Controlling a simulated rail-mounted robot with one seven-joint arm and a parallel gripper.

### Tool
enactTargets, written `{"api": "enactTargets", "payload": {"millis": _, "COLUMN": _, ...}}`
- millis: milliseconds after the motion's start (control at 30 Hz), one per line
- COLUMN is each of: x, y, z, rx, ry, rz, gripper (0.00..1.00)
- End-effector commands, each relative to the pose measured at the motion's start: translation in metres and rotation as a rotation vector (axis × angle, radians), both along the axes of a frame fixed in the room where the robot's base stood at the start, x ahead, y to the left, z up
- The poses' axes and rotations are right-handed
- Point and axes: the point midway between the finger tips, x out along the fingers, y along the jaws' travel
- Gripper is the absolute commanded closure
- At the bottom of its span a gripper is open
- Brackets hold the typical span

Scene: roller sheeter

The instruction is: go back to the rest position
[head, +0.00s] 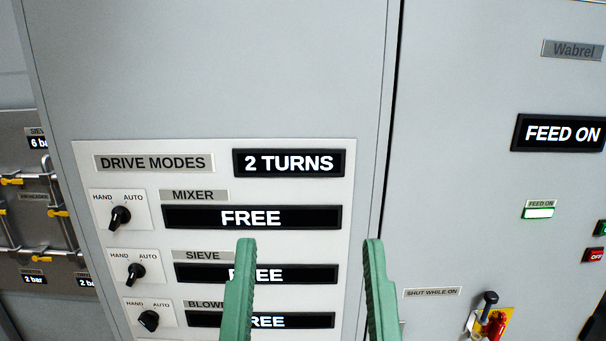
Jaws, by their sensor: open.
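My gripper (310,245) shows at the bottom centre of the head view, with two green ribbed fingers pointing up. It is open and nothing is between the fingers. It is in front of the white drive modes panel (223,150), and its left finger hides part of the SIEVE and BLOWER displays. The rest of the arm is out of the picture.
The panel has black selector knobs for mixer (120,217), sieve (136,272) and blower (148,321); the mixer display (251,217) reads FREE. A "2 TURNS" display (289,163) is above. Yellow-handled pipework (40,212) is left.

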Motion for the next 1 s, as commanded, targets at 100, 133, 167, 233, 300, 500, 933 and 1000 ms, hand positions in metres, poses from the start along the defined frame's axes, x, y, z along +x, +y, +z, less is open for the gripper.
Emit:
{"api": "enactTargets", "payload": {"millis": 100, "x": 0.005, "y": 0.005, "z": 0.102, "rx": -0.001, "ry": 0.012, "rz": 0.008, "gripper": 0.36}}
{"api": "enactTargets", "payload": {"millis": 133, "x": 0.005, "y": 0.005, "z": 0.118, "rx": -0.001, "ry": 0.013, "rz": 0.009, "gripper": 0.36}}
{"api": "enactTargets", "payload": {"millis": 167, "x": 0.005, "y": 0.005, "z": 0.133, "rx": 0.0, "ry": 0.014, "rz": 0.01, "gripper": 0.36}}
{"api": "enactTargets", "payload": {"millis": 233, "x": 0.005, "y": 0.006, "z": 0.166, "rx": 0.002, "ry": 0.015, "rz": 0.013, "gripper": 0.36}}
{"api": "enactTargets", "payload": {"millis": 300, "x": 0.006, "y": 0.006, "z": 0.193, "rx": 0.003, "ry": 0.017, "rz": 0.015, "gripper": 0.36}}
{"api": "enactTargets", "payload": {"millis": 500, "x": 0.006, "y": 0.007, "z": 0.228, "rx": 0.005, "ry": 0.019, "rz": 0.019, "gripper": 0.36}}
{"api": "enactTargets", "payload": {"millis": 933, "x": 0.006, "y": 0.007, "z": 0.225, "rx": 0.005, "ry": 0.019, "rz": 0.019, "gripper": 0.36}}
{"api": "enactTargets", "payload": {"millis": 1000, "x": 0.006, "y": 0.007, "z": 0.225, "rx": 0.005, "ry": 0.019, "rz": 0.019, "gripper": 0.36}}
